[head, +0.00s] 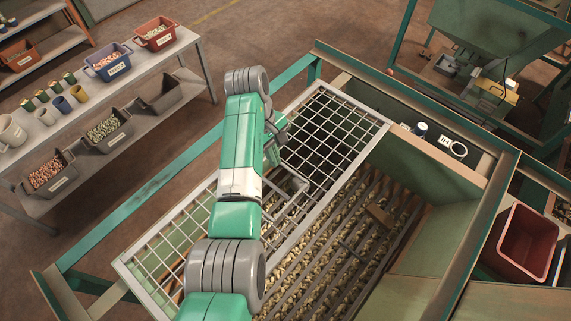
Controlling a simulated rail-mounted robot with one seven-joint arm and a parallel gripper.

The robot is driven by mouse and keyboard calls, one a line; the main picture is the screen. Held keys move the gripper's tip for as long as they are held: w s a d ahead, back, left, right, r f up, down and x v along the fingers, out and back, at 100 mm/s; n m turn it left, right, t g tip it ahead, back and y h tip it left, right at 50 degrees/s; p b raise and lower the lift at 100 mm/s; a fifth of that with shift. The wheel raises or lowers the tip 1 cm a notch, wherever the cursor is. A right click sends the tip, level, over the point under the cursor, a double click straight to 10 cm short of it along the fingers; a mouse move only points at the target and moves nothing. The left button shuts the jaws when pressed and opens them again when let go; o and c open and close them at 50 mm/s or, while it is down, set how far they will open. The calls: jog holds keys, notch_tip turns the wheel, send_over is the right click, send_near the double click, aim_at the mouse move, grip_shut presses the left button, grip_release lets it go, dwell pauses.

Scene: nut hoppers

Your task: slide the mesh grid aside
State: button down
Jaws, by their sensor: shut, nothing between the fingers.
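The mesh grid (329,128) is a light metal frame with square openings. It lies over the left side of the hopper (424,259), running from lower left to upper right. A bent-rod handle (303,188) shows near its middle, partly behind my arm. My gripper (275,150) is over the grid just above this handle in the picture, largely hidden by my arm; it is shut and holds nothing. I cannot tell whether it touches the grid. Pale nuts (316,250) lie under dark parallel bars in the open right side of the hopper.
A brown piece (380,214) lies on the bars. A red bin (527,241) is at the right. A shelf bench (172,52) with bins and cups stands at the left.

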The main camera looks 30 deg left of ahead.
aim_at(271, 185)
jog(key=d+f+p, duration=0.2)
jog(key=d+f, duration=0.4)
jog(key=f, duration=0.1)
jog(key=shift+s+d+f+p, duration=0.15)
jog(key=shift+s+f+p, duration=0.25)
jog(key=shift+s, duration=0.05)
